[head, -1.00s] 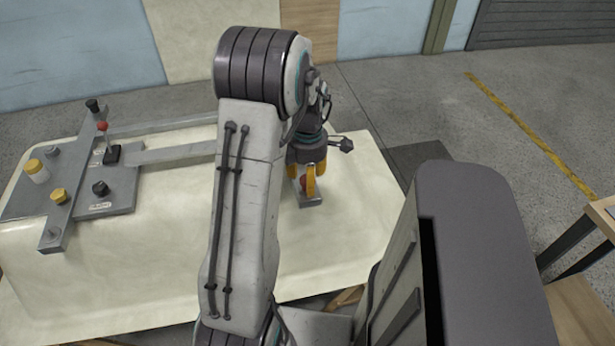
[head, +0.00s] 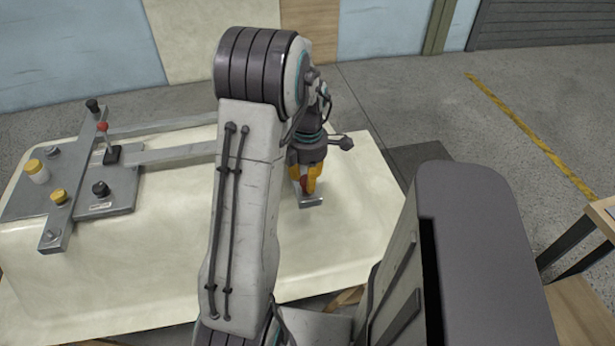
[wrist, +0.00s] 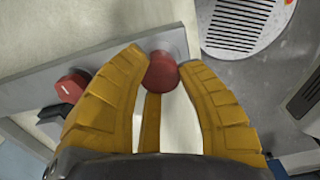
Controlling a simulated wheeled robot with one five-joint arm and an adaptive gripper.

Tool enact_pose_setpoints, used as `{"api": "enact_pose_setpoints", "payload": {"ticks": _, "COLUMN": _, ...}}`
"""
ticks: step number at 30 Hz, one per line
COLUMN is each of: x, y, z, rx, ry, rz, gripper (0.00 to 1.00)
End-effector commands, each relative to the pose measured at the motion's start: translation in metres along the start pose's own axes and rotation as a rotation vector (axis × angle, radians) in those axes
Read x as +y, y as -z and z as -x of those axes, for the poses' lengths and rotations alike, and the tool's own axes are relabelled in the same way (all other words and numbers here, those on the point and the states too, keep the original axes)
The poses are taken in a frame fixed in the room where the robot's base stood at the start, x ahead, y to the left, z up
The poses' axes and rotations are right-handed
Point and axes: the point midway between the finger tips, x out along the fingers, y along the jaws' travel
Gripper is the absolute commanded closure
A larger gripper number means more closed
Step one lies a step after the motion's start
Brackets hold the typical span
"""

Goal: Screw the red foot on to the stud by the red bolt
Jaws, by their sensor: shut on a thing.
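In the wrist view a round red foot (wrist: 161,72) sits between the yellow fingertips, over the end of a grey bar. My gripper (wrist: 165,65) is shut on the red foot. The red bolt (wrist: 72,86) has a hex head and stands on the same bar, left of the fingers. In the head view my gripper (head: 304,190) points down at the bar's near end (head: 312,202), with a little red showing between its fingers. The stud is hidden behind the foot and fingers, so I cannot tell how far the foot is on it.
The bar lies on a cream tub shell (head: 180,260).

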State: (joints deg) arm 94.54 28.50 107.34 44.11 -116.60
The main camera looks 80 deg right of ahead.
Motion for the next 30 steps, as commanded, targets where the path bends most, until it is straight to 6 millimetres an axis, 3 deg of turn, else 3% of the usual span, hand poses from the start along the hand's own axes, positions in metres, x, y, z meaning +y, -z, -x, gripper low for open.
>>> {"api": "enact_pose_setpoints", "payload": {"ticks": 8, "x": -0.0003, "y": 0.0001, "z": -0.0009, "rx": 0.001, "ry": 0.001, "rz": -0.104, "gripper": 0.99}}
{"api": "enact_pose_setpoints", "payload": {"ticks": 30, "x": -0.0005, "y": 0.0002, "z": -0.0013, "rx": 0.000, "ry": 0.002, "rz": -0.966, "gripper": 0.99}}
